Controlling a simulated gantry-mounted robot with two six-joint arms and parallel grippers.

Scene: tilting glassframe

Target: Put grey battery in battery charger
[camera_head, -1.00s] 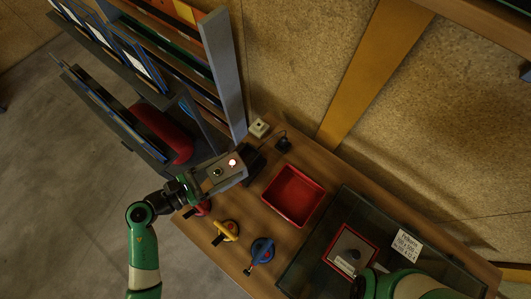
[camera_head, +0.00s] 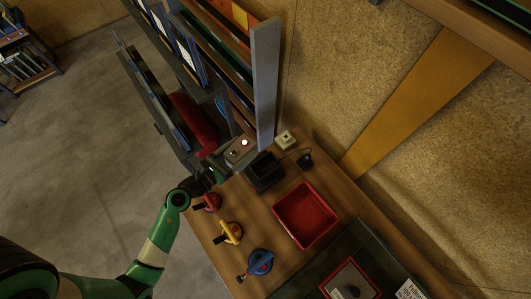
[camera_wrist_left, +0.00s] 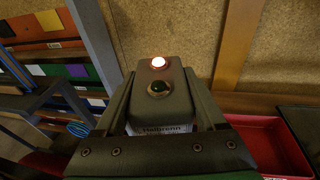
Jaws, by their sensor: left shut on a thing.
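The grey battery (camera_head: 241,149), a box with a lit lamp and a dark button on one face, is in my left gripper (camera_head: 228,157). The left wrist view shows the battery (camera_wrist_left: 160,98) between both fingers, with a partly hidden label below the button. The black battery charger (camera_head: 265,172) stands on the wooden table's back left part, just right of and below the battery in the head view. The battery appears apart from it, above the table's left edge. My right gripper is out of view.
A red tray (camera_head: 306,214) lies right of the charger. Red (camera_head: 208,202), yellow (camera_head: 230,232) and blue (camera_head: 260,262) handled tools line the front edge. A black plug (camera_head: 305,160) and pale box (camera_head: 286,138) are behind. A grey rack post (camera_head: 265,85) rises close to the battery.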

